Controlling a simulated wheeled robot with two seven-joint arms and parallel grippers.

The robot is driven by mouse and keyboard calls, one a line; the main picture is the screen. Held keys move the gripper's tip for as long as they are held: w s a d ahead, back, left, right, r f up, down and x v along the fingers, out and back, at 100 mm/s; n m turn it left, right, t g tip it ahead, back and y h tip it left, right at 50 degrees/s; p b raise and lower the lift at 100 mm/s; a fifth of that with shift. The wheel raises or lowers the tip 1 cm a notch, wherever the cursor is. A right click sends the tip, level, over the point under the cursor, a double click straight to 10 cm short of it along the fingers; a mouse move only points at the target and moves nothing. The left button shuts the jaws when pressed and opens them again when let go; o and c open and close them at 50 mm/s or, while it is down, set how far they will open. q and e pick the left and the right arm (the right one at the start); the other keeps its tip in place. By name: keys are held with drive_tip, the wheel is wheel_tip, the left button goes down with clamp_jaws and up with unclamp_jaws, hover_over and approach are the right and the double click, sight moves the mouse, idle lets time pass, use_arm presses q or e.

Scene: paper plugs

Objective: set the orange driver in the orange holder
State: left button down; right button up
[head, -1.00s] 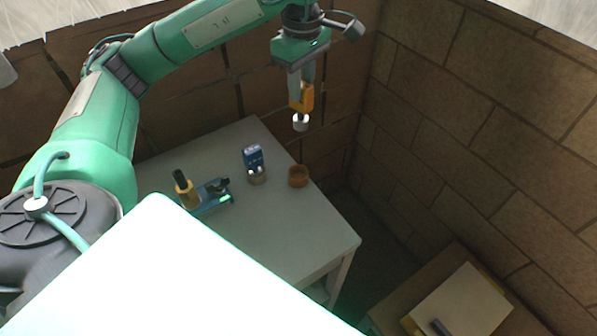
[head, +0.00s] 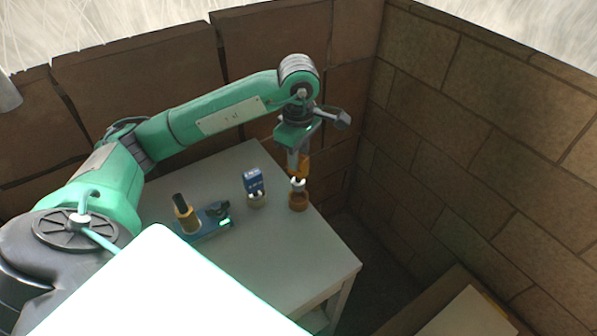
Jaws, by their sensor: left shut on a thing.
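My left gripper (head: 298,163) points down over the right part of the grey table and is shut on the orange driver (head: 303,168). The driver is upright, with its orange body between the fingers and a pale end (head: 298,184) below. The orange holder (head: 298,203), a small round cup, stands on the table directly under the driver. The pale end is at the holder's mouth; I cannot tell whether it is inside or just above the rim. My right gripper is not in view.
A blue item (head: 253,181) stands in a tan holder (head: 257,201) just left of the orange holder. Further left are a yellow and black item (head: 184,212) and a blue device with a green light (head: 217,220). The table front (head: 290,255) is clear. Brick walls stand behind and right.

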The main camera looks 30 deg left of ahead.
sight(299, 175)
use_arm(q)
wheel_tip(299, 175, down, 6)
drive_tip(key=shift+f+p, duration=0.15)
drive_tip(key=shift+p, duration=0.4)
drive_tip(key=shift+f, duration=0.1)
drive_tip(key=shift+f, duration=0.15)
drive_tip(key=c, duration=1.2)
unclamp_jaws()
drive_tip(key=shift+o, duration=0.2)
